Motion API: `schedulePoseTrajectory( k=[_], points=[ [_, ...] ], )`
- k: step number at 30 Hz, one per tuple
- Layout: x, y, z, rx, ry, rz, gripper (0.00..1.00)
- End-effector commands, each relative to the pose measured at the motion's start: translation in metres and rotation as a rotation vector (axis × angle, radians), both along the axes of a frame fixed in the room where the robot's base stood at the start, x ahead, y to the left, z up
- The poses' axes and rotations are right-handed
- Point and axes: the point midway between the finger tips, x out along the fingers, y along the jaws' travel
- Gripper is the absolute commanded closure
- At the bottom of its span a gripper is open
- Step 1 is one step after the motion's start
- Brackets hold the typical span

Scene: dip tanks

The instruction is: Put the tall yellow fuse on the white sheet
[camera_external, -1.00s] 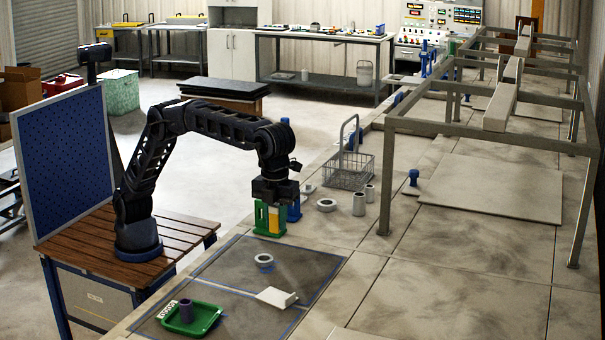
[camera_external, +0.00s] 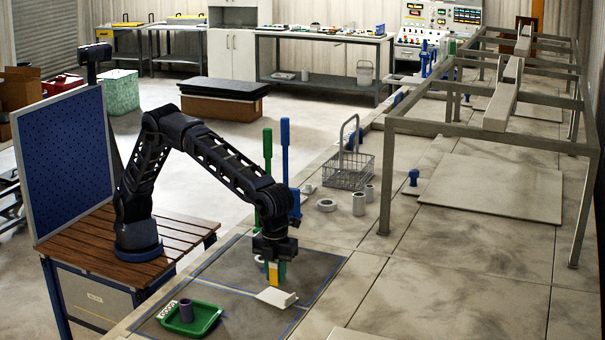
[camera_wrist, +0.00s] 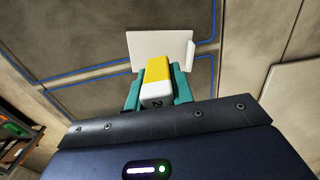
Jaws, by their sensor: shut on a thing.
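The tall yellow fuse (camera_external: 274,274), yellow with a white end, is held upright between the jaws of my gripper (camera_external: 273,267). In the wrist view the fuse (camera_wrist: 157,80) sits between the teal fingers, its white end with a dark mark towards the camera. The white sheet (camera_external: 274,297) lies on the dark mat, with a raised lip along its right side. In the wrist view the sheet (camera_wrist: 150,45) shows just beyond the fuse. The gripper and fuse are at the sheet's far edge; I cannot tell whether the fuse touches anything.
A green tray (camera_external: 207,322) holding a dark purple cylinder stands left of the sheet. A grey ring is mostly hidden behind my gripper. Green (camera_external: 267,150) and blue (camera_external: 285,148) upright handles stand behind the arm. A wire basket (camera_external: 347,177) and grey cylinders stand further back.

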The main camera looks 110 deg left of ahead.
Motion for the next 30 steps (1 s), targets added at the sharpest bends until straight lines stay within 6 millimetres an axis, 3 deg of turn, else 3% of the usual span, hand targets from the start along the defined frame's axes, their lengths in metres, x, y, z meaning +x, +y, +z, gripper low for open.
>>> schedulePoseTrajectory(
  k=[12, 23, 24, 27, 30],
  points=[
    [0.000, 0.000, -0.042, 0.001, 0.001, 0.000, 1.00],
    [0.000, 0.000, -0.046, 0.000, 0.000, 0.000, 1.00],
    [0.000, 0.000, -0.046, 0.000, 0.000, 0.000, 0.75],
    [0.000, 0.000, -0.046, 0.000, 0.000, 0.000, 0.55],
    [0.000, 0.000, -0.046, 0.000, 0.000, 0.000, 0.55]
  ],
)
